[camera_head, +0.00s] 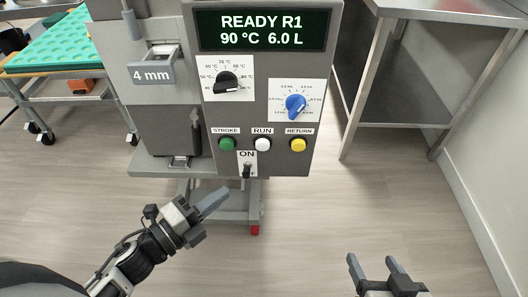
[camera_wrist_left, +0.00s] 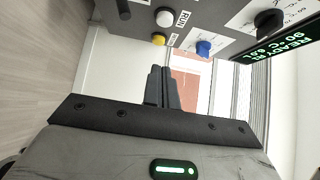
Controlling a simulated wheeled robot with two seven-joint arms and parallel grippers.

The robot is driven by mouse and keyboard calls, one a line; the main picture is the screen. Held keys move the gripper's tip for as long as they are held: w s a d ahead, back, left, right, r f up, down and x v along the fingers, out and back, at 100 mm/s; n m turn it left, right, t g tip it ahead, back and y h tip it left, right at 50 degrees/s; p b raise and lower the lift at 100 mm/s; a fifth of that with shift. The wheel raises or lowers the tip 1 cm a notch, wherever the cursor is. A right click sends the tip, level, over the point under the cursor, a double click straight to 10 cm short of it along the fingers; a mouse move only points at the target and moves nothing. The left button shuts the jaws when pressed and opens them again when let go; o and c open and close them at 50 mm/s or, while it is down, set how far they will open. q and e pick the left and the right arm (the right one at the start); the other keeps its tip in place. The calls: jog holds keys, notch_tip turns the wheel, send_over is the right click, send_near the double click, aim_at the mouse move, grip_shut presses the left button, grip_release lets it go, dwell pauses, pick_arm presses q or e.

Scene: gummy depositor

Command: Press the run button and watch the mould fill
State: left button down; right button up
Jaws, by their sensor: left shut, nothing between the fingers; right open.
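The depositor's grey control panel (camera_head: 264,60) faces me, with a display (camera_head: 262,30) reading "READY R1, 90 °C 6.0 L". The white run button (camera_head: 263,144) sits between the green stroke button (camera_head: 227,144) and the yellow return button (camera_head: 298,145). The run button also shows in the left wrist view (camera_wrist_left: 165,18). My left gripper (camera_head: 214,201) is shut and empty, below and left of the buttons, apart from the panel. Its fingers show in the left wrist view (camera_wrist_left: 162,86). My right gripper (camera_head: 377,268) is open and empty at the lower right.
A toggle switch (camera_head: 247,170) labelled ON sits below the buttons. A black knob (camera_head: 227,82) and a blue knob (camera_head: 296,103) are above them. The floor in front is clear.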

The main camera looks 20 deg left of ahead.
pick_arm(q)
send_near(268, 147)
jog(key=d, duration=0.3)
jog(key=shift+w+a+p, duration=0.1)
jog(key=shift+w+p, duration=0.3)
jog(key=shift+w, duration=2.05)
